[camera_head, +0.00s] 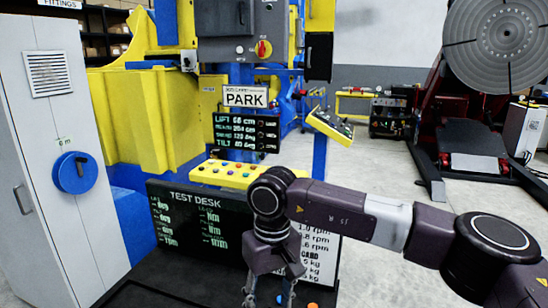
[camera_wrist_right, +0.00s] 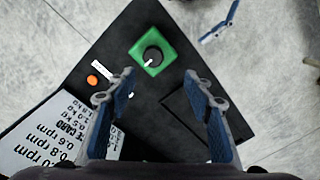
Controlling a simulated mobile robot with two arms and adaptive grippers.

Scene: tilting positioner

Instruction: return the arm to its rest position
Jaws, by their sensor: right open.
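My right arm (camera_head: 345,212) reaches in from the right in the head view, with its wrist bent down over the test desk. My right gripper (camera_head: 268,296) hangs in front of the desk's screens, its fingertips near the bottom edge of that view. In the right wrist view the gripper (camera_wrist_right: 164,88) is open, with two blue-padded fingers apart and nothing between them. Below and beyond them is the black desk top (camera_wrist_right: 130,35) with a green block carrying a black knob (camera_wrist_right: 152,56). My left gripper is in neither view.
The TEST DESK screen (camera_head: 185,238) and a white printed board (camera_head: 320,258) stand close behind the gripper. An orange button (camera_wrist_right: 92,80) lies left of the knob. A grey cabinet (camera_head: 55,150) is at left, a yellow-blue machine (camera_head: 150,115) behind.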

